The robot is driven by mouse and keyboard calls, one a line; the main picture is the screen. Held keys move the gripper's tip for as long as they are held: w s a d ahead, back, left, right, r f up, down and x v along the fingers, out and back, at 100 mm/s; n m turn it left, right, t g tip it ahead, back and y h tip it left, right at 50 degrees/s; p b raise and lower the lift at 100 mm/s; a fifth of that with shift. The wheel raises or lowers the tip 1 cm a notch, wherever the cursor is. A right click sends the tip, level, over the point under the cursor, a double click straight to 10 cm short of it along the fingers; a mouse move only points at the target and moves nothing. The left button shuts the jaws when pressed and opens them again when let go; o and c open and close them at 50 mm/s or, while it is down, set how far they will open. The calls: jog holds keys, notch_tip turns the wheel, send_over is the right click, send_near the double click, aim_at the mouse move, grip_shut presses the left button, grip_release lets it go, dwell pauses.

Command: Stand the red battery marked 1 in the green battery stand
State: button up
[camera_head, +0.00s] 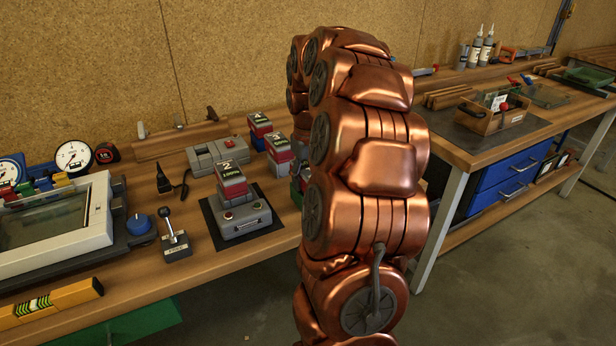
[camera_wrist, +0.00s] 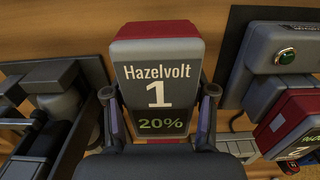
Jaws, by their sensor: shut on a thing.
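The red and grey battery marked 1 (camera_wrist: 157,72) fills the middle of the wrist view, its label reading Hazelvolt and 20%. My gripper (camera_wrist: 157,94) is shut on it, one finger on each side. A grey unit with a green lamp (camera_wrist: 285,57) is to its right; I cannot tell whether this is the green battery stand. In the head view my copper arm hides the gripper and battery 1. A small patch of green and red shows at the arm's left edge, too covered to identify. Whether battery 1's base touches anything is hidden.
Another red battery (camera_wrist: 292,122) is close on the right in the wrist view. In the head view, battery 2 (camera_head: 232,180) stands in a grey unit (camera_head: 245,222) on a black mat. Two more batteries (camera_head: 259,127) (camera_head: 278,147) stand behind, near a grey case (camera_head: 217,154).

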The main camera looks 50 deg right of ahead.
jog(key=shift+f, duration=0.6)
jog(key=o, duration=1.4)
jog(key=shift+b, duration=0.3)
notch_tip(320, 180, up, 11)
jog(key=shift+r, duration=0.45)
